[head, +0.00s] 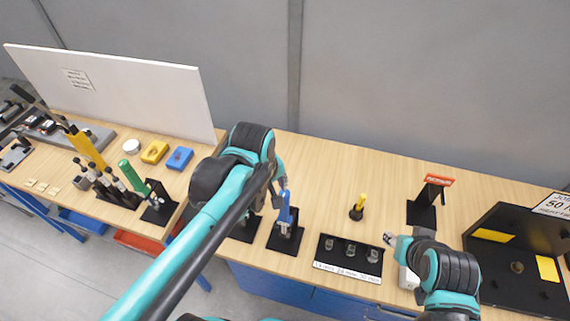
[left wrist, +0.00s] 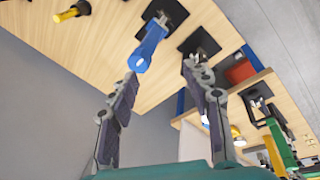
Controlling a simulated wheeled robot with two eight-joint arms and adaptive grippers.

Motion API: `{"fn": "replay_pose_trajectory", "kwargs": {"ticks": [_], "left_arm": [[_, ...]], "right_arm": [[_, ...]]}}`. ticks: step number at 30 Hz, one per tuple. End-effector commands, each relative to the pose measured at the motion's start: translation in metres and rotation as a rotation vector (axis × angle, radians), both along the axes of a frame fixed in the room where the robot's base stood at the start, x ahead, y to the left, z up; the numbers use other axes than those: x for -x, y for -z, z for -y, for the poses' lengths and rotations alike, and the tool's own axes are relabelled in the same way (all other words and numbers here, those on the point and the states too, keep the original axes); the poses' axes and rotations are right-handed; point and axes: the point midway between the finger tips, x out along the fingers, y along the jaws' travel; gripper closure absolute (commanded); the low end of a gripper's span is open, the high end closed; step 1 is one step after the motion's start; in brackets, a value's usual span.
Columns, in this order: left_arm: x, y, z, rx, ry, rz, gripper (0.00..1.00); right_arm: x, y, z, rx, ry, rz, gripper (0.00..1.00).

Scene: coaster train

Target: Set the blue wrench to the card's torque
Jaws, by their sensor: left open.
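The blue wrench (head: 284,213) stands upright in a black stand (head: 284,240) near the table's front edge. My left gripper (head: 281,185) is above and beside its top, mostly hidden behind my own arm in the head view. In the left wrist view the open left fingers (left wrist: 160,70) point toward the blue wrench (left wrist: 150,47), whose handle end lies near the left fingertip; contact cannot be told. A white card (head: 556,205) at the far right shows "JO" and "50", cut off by the picture edge. My right gripper (head: 390,239) is low over the table; its jaw opening is unclear.
A green wrench (head: 132,177) and a yellow one (head: 86,148) stand to the left. A tray of sockets (head: 347,255) lies right of the blue wrench, with a yellow-handled tool (head: 358,207) behind it. A black fixture (head: 515,245) is at the right. Open table lies behind the sockets.

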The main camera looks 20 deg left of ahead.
Motion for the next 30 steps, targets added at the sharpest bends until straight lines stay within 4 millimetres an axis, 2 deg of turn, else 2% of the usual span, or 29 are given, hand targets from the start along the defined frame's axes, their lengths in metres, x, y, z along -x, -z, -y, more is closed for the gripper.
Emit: {"fn": "replay_pose_trajectory", "kwargs": {"ticks": [1, 3, 6, 11, 14, 24, 30], "left_arm": [[-0.012, -0.018, 0.006, 0.025, -0.111, -0.052, 0.51], [-0.022, -0.025, 0.012, 0.05, -0.275, -0.121, 0.51], [-0.033, -0.031, 0.019, 0.065, -0.459, -0.194, 0.51], [-0.041, -0.031, 0.025, 0.064, -0.618, -0.25, 0.51], [-0.042, -0.023, 0.026, 0.064, -0.648, -0.258, 0.51], [-0.042, 0.031, 0.026, 0.065, -0.649, -0.257, 0.51], [-0.041, 0.046, 0.026, 0.065, -0.648, -0.256, 0.51]], "right_arm": [[0.0, -0.019, 0.0, 0.0, 0.0, 0.0, 0.6], [0.0, -0.032, 0.0, 0.0, 0.0, 0.0, 0.6], [0.0, -0.044, 0.0, 0.0, 0.0, 0.0, 0.6], [0.0, -0.052, 0.0, 0.0, 0.0, 0.0, 0.6], [0.0, -0.052, 0.0, 0.0, 0.0, 0.0, 0.6], [0.0, -0.048, 0.0, 0.0, 0.0, 0.0, 0.6], [0.0, -0.048, 0.0, 0.0, 0.0, 0.0, 0.6]]}}
